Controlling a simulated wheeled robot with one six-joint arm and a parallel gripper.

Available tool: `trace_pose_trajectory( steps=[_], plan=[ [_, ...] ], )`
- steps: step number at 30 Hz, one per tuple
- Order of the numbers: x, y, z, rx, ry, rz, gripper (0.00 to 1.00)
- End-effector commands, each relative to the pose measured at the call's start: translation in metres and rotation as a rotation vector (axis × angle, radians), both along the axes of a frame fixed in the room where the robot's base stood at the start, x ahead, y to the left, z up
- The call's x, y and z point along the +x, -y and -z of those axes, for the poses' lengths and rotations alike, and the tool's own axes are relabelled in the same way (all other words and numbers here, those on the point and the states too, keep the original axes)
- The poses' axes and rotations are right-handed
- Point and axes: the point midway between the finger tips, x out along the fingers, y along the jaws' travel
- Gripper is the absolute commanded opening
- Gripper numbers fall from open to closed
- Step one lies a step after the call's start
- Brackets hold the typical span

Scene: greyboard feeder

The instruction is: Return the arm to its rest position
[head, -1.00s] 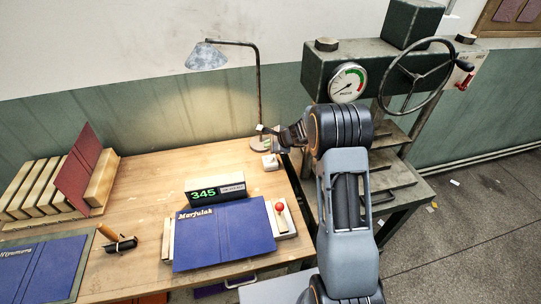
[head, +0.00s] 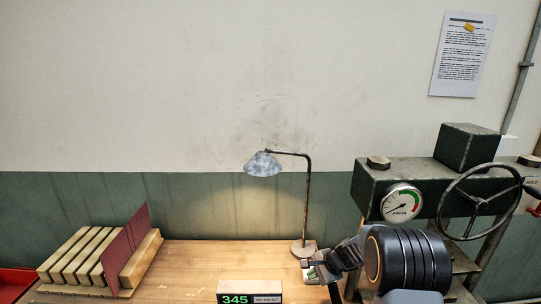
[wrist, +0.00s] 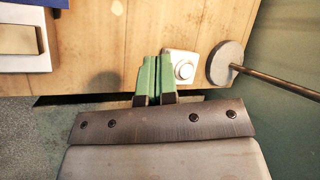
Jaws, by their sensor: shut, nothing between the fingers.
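My gripper (head: 312,272) is at the right end of the wooden table (head: 200,252), near the lamp base, on the press side. In the wrist view its green fingertips (wrist: 155,78) are together with nothing between them, over the table edge. A white plate with a round button (wrist: 184,70) lies just right of the fingertips in that view. My arm's dark wrist joint is in front of the press in the head view.
A desk lamp (head: 307,205) stands beside my gripper; its round base (wrist: 226,63) is close in the wrist view. The press (head: 375,185) with its handwheel is at the right. A book rack (head: 85,290) and a counter reading 345 (head: 236,299) are on the table.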

Motion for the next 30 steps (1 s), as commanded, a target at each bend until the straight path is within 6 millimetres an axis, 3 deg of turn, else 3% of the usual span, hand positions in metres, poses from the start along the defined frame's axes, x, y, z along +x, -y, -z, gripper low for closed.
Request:
trace_pose_trajectory(
  steps=[1, 9, 15, 21, 30],
  plan=[
    [-0.021, -0.003, -0.016, -0.051, 0.012, -0.107, 0.0],
    [-0.126, 0.0, -0.081, -0.337, 0.073, -0.61, 0.0],
    [-0.193, 0.012, -0.121, -0.556, 0.132, -0.871, 0.0],
    [-0.234, 0.021, -0.15, -0.729, 0.206, -0.978, 0.0],
    [-0.25, 0.018, -0.183, -0.828, 0.339, -0.967, 0.0]
  ],
)
